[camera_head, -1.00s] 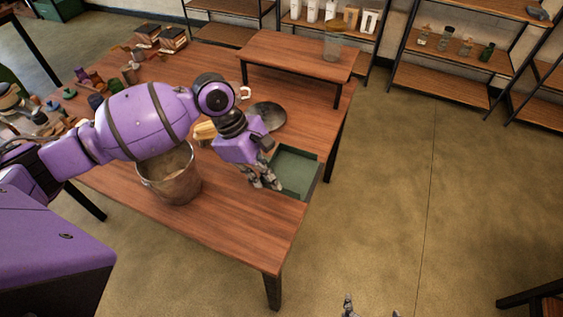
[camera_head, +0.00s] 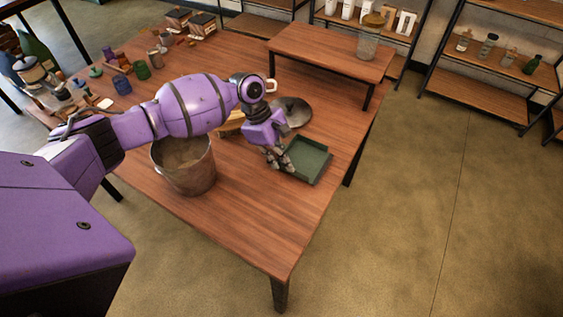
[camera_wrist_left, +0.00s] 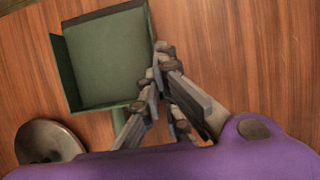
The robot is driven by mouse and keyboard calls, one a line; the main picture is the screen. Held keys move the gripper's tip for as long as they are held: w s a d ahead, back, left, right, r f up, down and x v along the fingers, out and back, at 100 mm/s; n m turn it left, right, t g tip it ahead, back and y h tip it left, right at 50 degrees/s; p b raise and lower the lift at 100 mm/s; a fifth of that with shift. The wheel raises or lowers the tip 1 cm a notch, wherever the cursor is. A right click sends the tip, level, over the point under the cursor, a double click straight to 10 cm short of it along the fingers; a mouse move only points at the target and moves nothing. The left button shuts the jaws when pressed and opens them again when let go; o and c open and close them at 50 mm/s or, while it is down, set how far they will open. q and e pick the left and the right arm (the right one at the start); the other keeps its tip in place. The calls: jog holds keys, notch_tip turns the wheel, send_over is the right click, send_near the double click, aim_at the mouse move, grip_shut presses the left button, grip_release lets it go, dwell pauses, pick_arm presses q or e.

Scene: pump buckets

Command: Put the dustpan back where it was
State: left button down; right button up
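The green dustpan (camera_head: 306,161) sits over the front right part of the table, inside its edge, with its open tray facing up. In the left wrist view the dustpan (camera_wrist_left: 110,60) fills the upper left, and a short piece of its handle shows below the tray. My left gripper (camera_head: 274,159) is at the dustpan's left side. In the wrist view its fingers (camera_wrist_left: 158,75) are close together beside the tray's lower right corner. Whether they pinch any part of the dustpan is unclear. My right gripper is out of view.
A metal bucket (camera_head: 187,168) stands left of my gripper, below my arm. A round grey lid (camera_head: 294,111) lies behind the dustpan. A raised wooden shelf (camera_head: 325,50) with a glass jar (camera_head: 368,45) stands at the back. The table's front part (camera_head: 255,225) is clear.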

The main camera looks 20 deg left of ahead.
pick_arm(q)
jog(key=shift+f, duration=0.6)
jog(key=shift+f, duration=0.1)
jog(key=c, duration=2)
grip_release()
jog(key=shift+f, duration=0.1)
jog(key=v, duration=1.2)
jog(key=shift+p, duration=0.35)
